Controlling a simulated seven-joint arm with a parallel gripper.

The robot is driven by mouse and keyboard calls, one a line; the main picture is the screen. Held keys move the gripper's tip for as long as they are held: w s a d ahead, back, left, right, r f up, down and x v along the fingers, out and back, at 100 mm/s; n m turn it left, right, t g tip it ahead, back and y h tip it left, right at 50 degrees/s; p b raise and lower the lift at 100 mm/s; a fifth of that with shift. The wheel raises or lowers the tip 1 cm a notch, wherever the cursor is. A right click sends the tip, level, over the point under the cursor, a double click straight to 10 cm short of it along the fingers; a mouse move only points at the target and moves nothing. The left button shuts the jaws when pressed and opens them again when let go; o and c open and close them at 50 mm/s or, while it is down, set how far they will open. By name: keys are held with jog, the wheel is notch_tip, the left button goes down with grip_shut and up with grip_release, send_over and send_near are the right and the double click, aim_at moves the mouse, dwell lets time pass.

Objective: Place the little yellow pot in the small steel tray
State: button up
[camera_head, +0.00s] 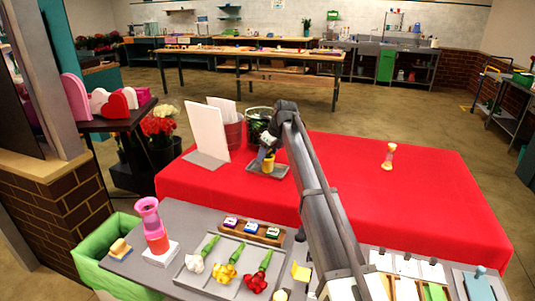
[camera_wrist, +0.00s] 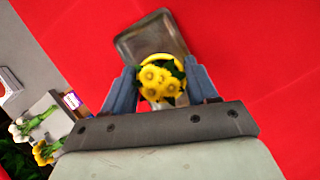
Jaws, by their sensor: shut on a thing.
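The little yellow pot (camera_head: 267,164), with yellow flowers in it, is between the fingers of my gripper (camera_head: 266,154). In the wrist view the flowers (camera_wrist: 161,80) hide most of the pot, and its yellow rim (camera_wrist: 164,57) shows around them. The two blue-grey fingers of my gripper (camera_wrist: 160,88) are shut on the pot from both sides. The small steel tray (camera_head: 281,171) lies on the red cloth. It also shows in the wrist view (camera_wrist: 146,36), behind the pot. The pot overlaps the tray in both views; I cannot tell whether it touches the tray's floor.
A white board (camera_head: 206,131) stands left of the tray, and a dark bucket (camera_head: 259,122) stands behind it. A small pink-and-yellow item (camera_head: 388,157) stands on the right of the red table (camera_head: 420,200). The nearer grey bench holds flowers and a pink vase (camera_head: 152,225).

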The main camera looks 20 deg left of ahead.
jog(key=shift+f, duration=0.1)
jog(key=o, duration=1.3)
jog(key=shift+o, duration=0.2)
jog(key=v, duration=1.2)
